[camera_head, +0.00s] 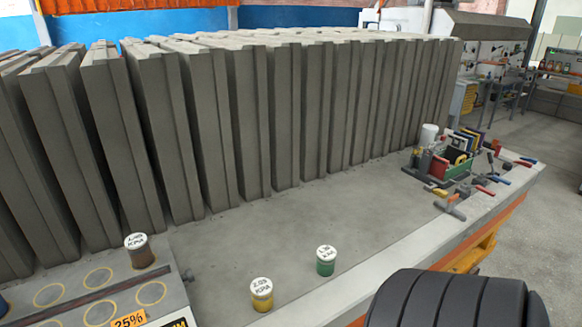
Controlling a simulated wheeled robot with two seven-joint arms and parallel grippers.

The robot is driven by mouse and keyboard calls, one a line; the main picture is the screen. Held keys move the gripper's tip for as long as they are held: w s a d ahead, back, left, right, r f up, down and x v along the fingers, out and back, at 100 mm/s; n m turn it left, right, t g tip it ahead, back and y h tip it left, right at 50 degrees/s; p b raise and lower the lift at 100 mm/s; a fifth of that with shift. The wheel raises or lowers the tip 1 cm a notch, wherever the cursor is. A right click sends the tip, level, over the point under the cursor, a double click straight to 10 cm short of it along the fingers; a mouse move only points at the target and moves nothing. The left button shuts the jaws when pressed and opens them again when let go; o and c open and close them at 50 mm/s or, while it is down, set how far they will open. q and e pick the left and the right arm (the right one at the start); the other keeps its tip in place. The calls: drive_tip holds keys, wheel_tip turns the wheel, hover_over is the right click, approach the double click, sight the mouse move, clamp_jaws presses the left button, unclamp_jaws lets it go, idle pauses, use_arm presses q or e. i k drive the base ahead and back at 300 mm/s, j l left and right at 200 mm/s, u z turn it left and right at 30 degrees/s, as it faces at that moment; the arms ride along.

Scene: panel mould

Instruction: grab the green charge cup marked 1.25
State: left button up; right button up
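A green cup (326,262) with a white lid stands upright on the grey bench top, right of the picture's middle at the front. Its lid lettering is too small to read surely. A yellow cup (262,298) with a white lid stands to its left and nearer to me. A brown cup (142,255) with a white lid marked about 1.00 stands on the ringed board at the left. The cups stand apart from one another. Neither of my grippers shows in this view.
A row of tall grey panels (285,125) stands behind the cups. The ringed board (115,285) has several empty yellow circles. A green tool caddy (445,163) and clamps (450,205) stand at the right. Bare bench top (385,215) surrounds the green cup.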

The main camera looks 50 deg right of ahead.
sight(326, 255)
drive_tip(key=z, duration=1.9)
drive_tip(key=l, duration=1.35)
drive_tip(key=i+u, duration=0.05)
